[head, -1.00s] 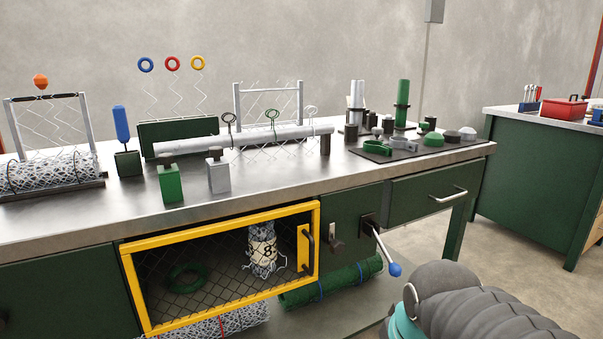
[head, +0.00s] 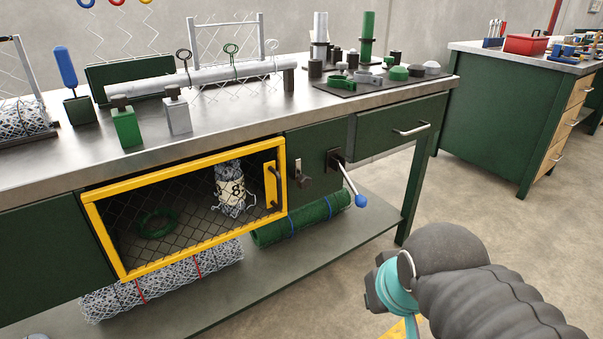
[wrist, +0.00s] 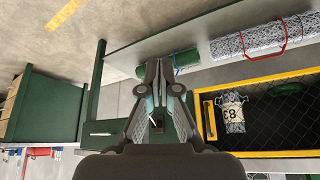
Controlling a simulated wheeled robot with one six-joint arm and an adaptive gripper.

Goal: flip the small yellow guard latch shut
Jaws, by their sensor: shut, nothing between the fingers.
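The yellow-framed mesh guard (head: 184,257) sits closed, or nearly so, in the green bench front in the head view. A yellow plate (head: 270,186) with a dark handle is at its right side. Right of it is a small latch-like piece (head: 303,180), a pale plate with a dark knob; I cannot see yellow on it. The guard frame (wrist: 286,75) also shows in the wrist view. My gripper (wrist: 158,68) is shut and empty in the wrist view, in front of the bench and apart from the guard. It covers part of the bench front there.
A lever with a blue ball (head: 361,201) sticks out right of the latch piece. A green mesh roll (head: 300,219) lies on the lower shelf. The drawer handle (head: 411,130) protrudes farther right. Open floor (head: 480,200) lies between the bench and a second green cabinet (head: 480,120).

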